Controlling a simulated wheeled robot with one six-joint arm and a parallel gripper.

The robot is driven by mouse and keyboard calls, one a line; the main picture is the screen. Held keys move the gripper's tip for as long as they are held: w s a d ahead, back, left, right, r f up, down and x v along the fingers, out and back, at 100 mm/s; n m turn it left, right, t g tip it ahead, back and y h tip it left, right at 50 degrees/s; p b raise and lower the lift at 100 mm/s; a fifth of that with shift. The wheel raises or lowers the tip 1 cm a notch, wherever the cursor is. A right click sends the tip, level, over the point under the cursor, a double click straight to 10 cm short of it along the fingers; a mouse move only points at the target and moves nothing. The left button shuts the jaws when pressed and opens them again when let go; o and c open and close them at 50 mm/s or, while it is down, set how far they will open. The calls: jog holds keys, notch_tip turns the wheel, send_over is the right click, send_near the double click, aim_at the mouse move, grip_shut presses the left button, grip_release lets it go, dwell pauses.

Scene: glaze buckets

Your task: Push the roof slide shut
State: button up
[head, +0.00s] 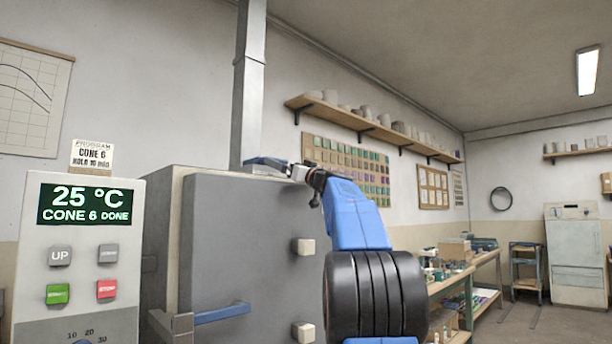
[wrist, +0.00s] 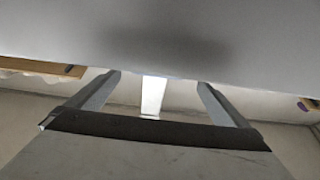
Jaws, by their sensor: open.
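The kiln (head: 245,250) has a grey front and stands close in the head view, with a square metal flue (head: 248,95) rising behind its top edge. My gripper (head: 268,162) is at the kiln's top edge, in front of the flue's foot. In the wrist view its two fingers (wrist: 158,82) stand apart with nothing gripped. A pale strip shows between them there; I cannot tell what it is. A plain grey surface fills the top of that view. I cannot make out the roof slide or how far it stands open; the kiln's roof is hidden in the head view.
The control box (head: 75,260) at left reads 25 °C, CONE 6 DONE. A blue door handle (head: 222,313) juts from the kiln front. A wall shelf (head: 370,125) with pots is behind my arm. A cluttered workbench (head: 450,285) stands at right, with open floor beyond.

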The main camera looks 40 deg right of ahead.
jog(key=v, duration=1.4)
jog(key=shift+f, duration=0.1)
jog(key=shift+s, duration=0.1)
